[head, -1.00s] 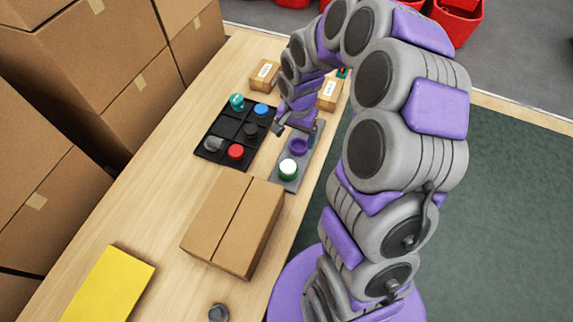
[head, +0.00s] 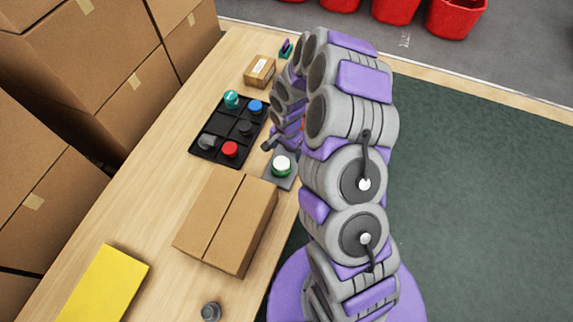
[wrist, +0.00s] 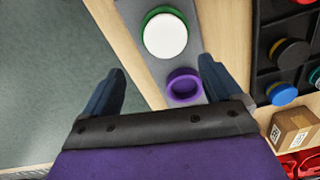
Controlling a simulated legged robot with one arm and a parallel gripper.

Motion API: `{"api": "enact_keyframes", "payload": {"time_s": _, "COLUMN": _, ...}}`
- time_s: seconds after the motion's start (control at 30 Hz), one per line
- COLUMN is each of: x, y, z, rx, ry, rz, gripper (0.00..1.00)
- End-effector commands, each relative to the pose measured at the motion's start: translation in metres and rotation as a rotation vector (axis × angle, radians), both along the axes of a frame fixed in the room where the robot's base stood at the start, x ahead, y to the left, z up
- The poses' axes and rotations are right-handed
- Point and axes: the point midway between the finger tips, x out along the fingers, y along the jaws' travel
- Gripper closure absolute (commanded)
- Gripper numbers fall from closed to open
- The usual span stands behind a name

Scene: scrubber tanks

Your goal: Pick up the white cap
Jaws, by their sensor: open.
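The white cap (head: 281,164) sits on a green-rimmed round piece on a grey plate (head: 275,182) near the table's right edge. In the wrist view the white cap (wrist: 165,36) lies beyond my open fingers, ahead of the gap between them. A purple ring (wrist: 184,85) lies on the same plate, nearer to my gripper. My gripper (wrist: 160,85) is open and empty, with one finger each side of the view. In the head view my arm hides the purple ring and most of my gripper.
A black divided tray (head: 216,155) with red (head: 230,149), blue (head: 255,107), teal and dark pieces is left of the plate. A cardboard box (head: 228,222) stands in front of it. A small box (head: 260,70) is behind.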

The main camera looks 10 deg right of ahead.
Motion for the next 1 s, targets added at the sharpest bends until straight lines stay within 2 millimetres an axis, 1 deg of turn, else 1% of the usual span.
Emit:
{"api": "enact_keyframes", "payload": {"time_s": 0.03, "x": -0.001, "y": 0.004, "z": -0.007, "rx": -0.004, "ry": 0.003, "rz": 0.002, "gripper": 0.08}}
{"api": "enact_keyframes", "payload": {"time_s": 0.17, "x": -0.001, "y": 0.008, "z": -0.012, "rx": -0.009, "ry": 0.002, "rz": 0.003, "gripper": 0.08}}
{"api": "enact_keyframes", "payload": {"time_s": 0.27, "x": -0.002, "y": 0.006, "z": -0.02, "rx": -0.006, "ry": 0.003, "rz": 0.003, "gripper": 0.08}}
{"api": "enact_keyframes", "payload": {"time_s": 0.4, "x": -0.005, "y": 0.002, "z": -0.042, "rx": 0.004, "ry": 0.003, "rz": 0.002, "gripper": 0.08}}
{"api": "enact_keyframes", "payload": {"time_s": 0.5, "x": -0.005, "y": -0.002, "z": -0.054, "rx": 0.009, "ry": 0.001, "rz": 0.001, "gripper": 0.08}}
{"api": "enact_keyframes", "payload": {"time_s": 0.6, "x": -0.005, "y": -0.002, "z": -0.062, "rx": 0.009, "ry": 0.001, "rz": -0.001, "gripper": 0.08}}
{"api": "enact_keyframes", "payload": {"time_s": 0.87, "x": -0.005, "y": 0.008, "z": -0.063, "rx": -0.004, "ry": 0.0, "rz": 0.002, "gripper": 0.08}}
{"api": "enact_keyframes", "payload": {"time_s": 1.0, "x": -0.005, "y": 0.009, "z": -0.063, "rx": -0.006, "ry": 0.0, "rz": 0.002, "gripper": 0.2}}
